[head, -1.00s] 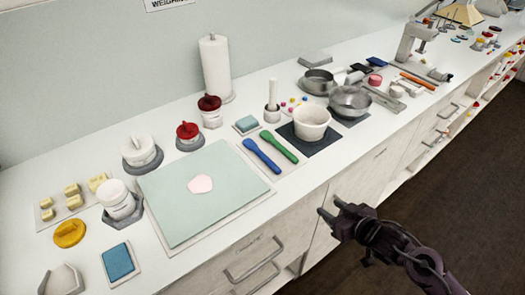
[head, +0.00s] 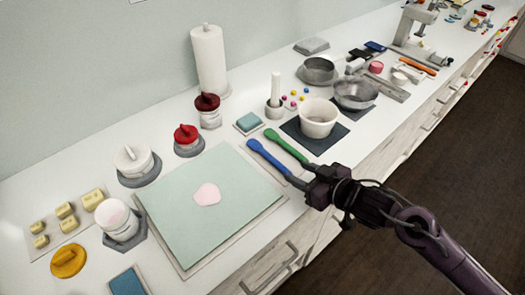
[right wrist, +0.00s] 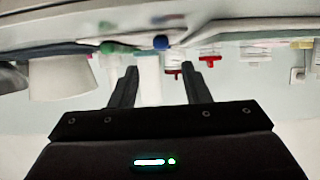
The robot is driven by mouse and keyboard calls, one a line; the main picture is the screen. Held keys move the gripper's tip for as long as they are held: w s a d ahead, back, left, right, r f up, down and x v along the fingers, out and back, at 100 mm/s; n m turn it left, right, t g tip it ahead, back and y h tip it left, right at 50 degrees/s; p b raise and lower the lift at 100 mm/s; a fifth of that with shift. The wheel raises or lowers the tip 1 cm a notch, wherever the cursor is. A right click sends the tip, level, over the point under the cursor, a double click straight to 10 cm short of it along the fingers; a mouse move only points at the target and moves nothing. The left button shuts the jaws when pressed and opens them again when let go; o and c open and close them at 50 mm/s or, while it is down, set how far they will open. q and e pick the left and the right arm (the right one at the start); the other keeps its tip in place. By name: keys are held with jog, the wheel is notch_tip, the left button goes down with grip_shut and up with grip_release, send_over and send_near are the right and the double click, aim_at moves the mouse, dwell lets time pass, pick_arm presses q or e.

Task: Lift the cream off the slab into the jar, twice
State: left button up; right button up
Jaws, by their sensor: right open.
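A flat pink patch of cream (head: 207,194) lies near the middle of the pale green slab (head: 180,232). A white jar (head: 118,221) without a lid stands in a grey hexagonal holder left of the slab, its top pinkish. A blue spatula (head: 268,156) and a green spatula (head: 287,147) lie side by side right of the slab. My right gripper (head: 297,173) is open and empty at the front end of the spatulas. In the right wrist view, the blue spatula (right wrist: 161,42) and the green spatula (right wrist: 117,48) show end-on beyond the open fingers. My left gripper is out of view.
A white tub (head: 318,120) on a dark mat and a metal pan (head: 355,94) stand right of the spatulas. A yellow lid (head: 68,261) lies at the left. The counter's front edge is near my gripper.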

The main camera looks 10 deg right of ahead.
aim_at(278, 163)
jog(key=shift+w+a+f, duration=0.15)
jog(key=shift+w+a, duration=0.15)
jog(key=shift+w, duration=0.2)
jog(key=shift+w+a+f, duration=0.15)
jog(key=shift+w+a, duration=0.05)
jog(key=shift+w+a+f, duration=0.1)
jog(key=shift+w+a, duration=0.05)
jog(key=shift+w, duration=0.1)
jog(key=p+x, duration=0.1)
jog(key=x, duration=0.3)
jog(key=shift+s+a, duration=0.1)
jog(key=shift+w+a+f, duration=0.1)
jog(key=shift+w, duration=0.1)
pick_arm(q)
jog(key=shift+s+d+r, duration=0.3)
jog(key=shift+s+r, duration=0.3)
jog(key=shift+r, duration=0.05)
pick_arm(e)
grip_shut()
